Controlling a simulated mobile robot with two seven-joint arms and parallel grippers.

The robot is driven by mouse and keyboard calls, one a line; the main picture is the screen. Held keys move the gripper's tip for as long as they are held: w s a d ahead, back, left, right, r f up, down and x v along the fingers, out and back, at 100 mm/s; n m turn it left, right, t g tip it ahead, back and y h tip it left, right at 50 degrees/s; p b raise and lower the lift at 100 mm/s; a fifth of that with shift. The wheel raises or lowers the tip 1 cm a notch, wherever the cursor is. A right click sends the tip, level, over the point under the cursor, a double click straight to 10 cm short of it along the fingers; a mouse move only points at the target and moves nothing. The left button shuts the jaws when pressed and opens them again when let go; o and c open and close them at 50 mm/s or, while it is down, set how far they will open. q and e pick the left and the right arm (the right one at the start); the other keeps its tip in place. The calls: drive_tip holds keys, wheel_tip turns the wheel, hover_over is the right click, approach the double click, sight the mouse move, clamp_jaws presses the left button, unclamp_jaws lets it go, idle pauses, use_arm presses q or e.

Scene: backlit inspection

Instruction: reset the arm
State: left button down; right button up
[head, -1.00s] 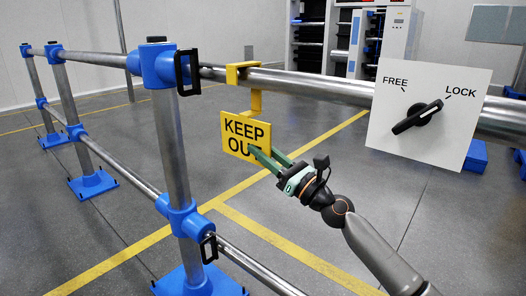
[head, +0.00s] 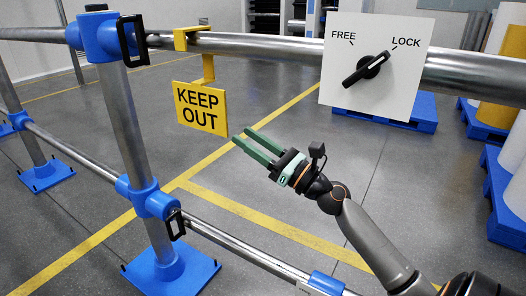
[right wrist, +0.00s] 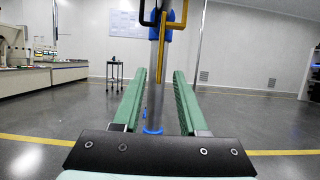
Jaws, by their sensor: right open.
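My right gripper (head: 244,136) is open and empty in the head view, its green fingers pointing left and up. It is just to the lower right of the yellow KEEP OUT sign (head: 201,108), apart from it in the picture. The sign hangs from the top rail by a yellow hook (head: 193,38). In the right wrist view the open fingers (right wrist: 159,76) have nothing held between them; the yellow hook (right wrist: 176,20) shows above, with the sign nearly edge-on. My left gripper is in neither view.
The steel top rail (head: 260,45) crosses above my right arm, and a lower rail (head: 230,241) runs below. A blue-jointed post (head: 132,120) stands left. A FREE/LOCK dial panel (head: 345,98) is at the rail. Blue pallets with drums (head: 499,100) stand right.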

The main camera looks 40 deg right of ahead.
drive_tip(key=shift+v, duration=1.9)
